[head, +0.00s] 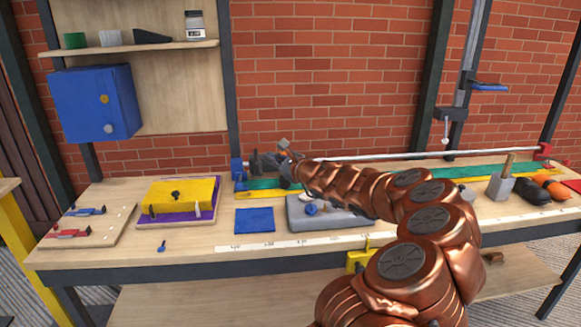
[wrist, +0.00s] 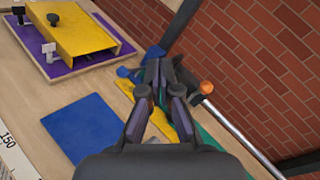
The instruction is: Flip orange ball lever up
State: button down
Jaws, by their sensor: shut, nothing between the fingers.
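The orange ball (wrist: 207,87) shows in the wrist view just right of my gripper, by the near end of a grey metal bar (wrist: 235,130). In the head view a bit of orange (head: 281,154) shows at the bar's left end, mostly hidden by my gripper. How the ball's lever is attached and tilted is hard to make out. My gripper (wrist: 160,68) is shut and empty, with its fingertips together to the left of the ball. A gap shows between the fingers and the ball. In the head view my gripper (head: 284,163) is at the bench's back.
A blue end block (head: 238,170) stands left of my gripper. A yellow box on a purple base (head: 180,197), a blue mat (head: 254,220) and a grey plate (head: 305,213) lie on the bench. The brick wall (head: 330,80) is close behind.

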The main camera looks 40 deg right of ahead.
jog(key=s+d+f+m+h, duration=0.1)
jog(key=d+f+m, duration=0.1)
jog(key=d, duration=0.2)
jog(key=s+d+f+m+g+h, duration=0.1)
jog(key=s+d+f+m, duration=0.1)
jog(key=d+f, duration=0.1)
jog(key=s+d+f+m+h, duration=0.1)
jog(key=s+d+f+h, duration=0.1)
jog(key=d+f, duration=0.1)
jog(key=shift+s+d+f+m+g+b, duration=0.15)
jog(key=shift+d+m+g, duration=0.05)
jog(key=shift+d, duration=0.2)
jog(key=shift+s+d+f+m+g+b, duration=0.1)
jog(key=shift+d+m+g+b, duration=0.1)
jog(key=shift+d, duration=0.2)
jog(key=shift+w, duration=0.1)
jog(key=shift+p+x, duration=1.25)
jog(key=shift+x, duration=1.35)
jog(key=w+d+r+p, duration=0.1)
jog(key=w+p, duration=0.1)
jog(key=w, duration=0.5)
jog(key=shift+w+d+r+p, duration=0.25)
jog(key=shift+w+p, duration=0.05)
jog(key=shift+w, duration=0.1)
jog(key=shift+r, duration=0.15)
